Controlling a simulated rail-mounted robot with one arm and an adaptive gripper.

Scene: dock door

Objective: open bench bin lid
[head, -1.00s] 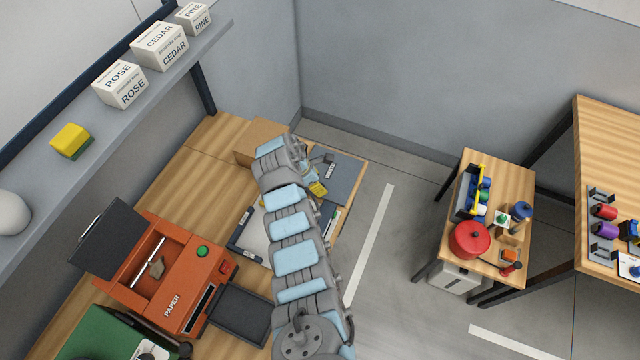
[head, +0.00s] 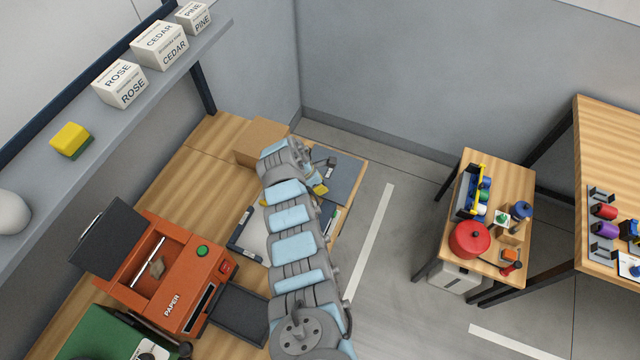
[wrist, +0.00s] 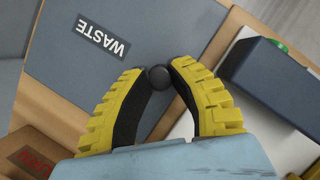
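The bench bin lid (wrist: 130,25) is a flat grey-blue panel with a WASTE label and a round dark knob (wrist: 158,77) near its edge. In the head view the lid (head: 345,174) lies level with the wooden bench top at its far end, partly hidden by my arm. My gripper (wrist: 160,70) has yellow ribbed fingers with dark inner pads. The fingertips are drawn close together, one on each side of the knob, and appear to touch it. In the head view my gripper (head: 320,188) is small and mostly hidden by my wrist.
A cardboard box (head: 262,142) stands left of the lid. A grey-blue block (wrist: 270,80) and a white surface are close to the right finger. An orange PAPER machine (head: 180,275) stands nearer on the bench. A small table with a red pot (head: 469,240) stands apart, right.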

